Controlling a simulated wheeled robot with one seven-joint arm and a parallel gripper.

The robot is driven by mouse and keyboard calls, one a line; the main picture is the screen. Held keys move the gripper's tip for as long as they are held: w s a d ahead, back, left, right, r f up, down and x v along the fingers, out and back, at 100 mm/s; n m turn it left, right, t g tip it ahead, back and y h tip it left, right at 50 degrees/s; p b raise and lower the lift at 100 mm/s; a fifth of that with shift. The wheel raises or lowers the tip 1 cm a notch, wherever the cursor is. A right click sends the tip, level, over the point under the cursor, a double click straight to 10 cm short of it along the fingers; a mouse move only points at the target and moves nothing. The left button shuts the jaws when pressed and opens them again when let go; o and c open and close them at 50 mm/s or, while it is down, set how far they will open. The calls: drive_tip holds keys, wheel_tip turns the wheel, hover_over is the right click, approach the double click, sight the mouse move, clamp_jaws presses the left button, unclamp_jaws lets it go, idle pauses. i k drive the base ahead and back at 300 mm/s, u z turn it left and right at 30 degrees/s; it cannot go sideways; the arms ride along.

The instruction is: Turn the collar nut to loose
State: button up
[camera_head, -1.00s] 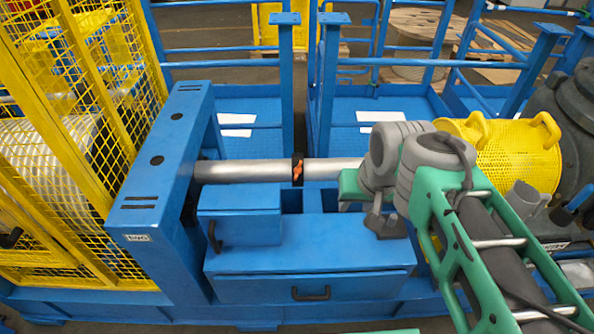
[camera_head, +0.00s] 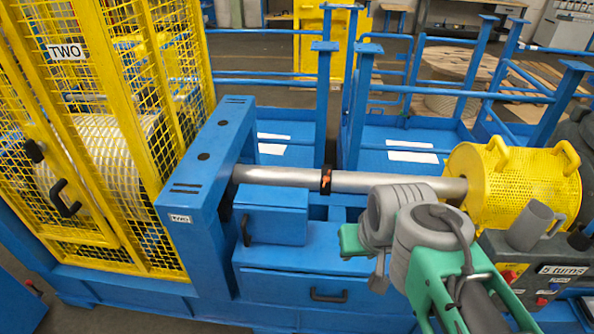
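A black collar (camera_head: 326,180) with an orange mark sits around the bare silver shaft (camera_head: 385,182); I cannot tell for sure that it is the collar nut. The shaft runs from the blue frame (camera_head: 196,160) to the yellow perforated guard (camera_head: 500,190). My arm enters at lower right, and its grey joints and green end part (camera_head: 352,241) are below and right of the collar, apart from it in the picture. My gripper's fingers cannot be made out, so its opening is unclear. Nothing held is visible.
A yellow mesh cage (camera_head: 110,130) labelled TWO stands at left. A blue drawer box (camera_head: 276,217) lies under the shaft. Blue rails (camera_head: 320,100) stand behind.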

sight(325, 179)
drive_tip(key=u, duration=0.6)
drive_tip(key=i, duration=0.85)
drive_tip(key=u, duration=0.2)
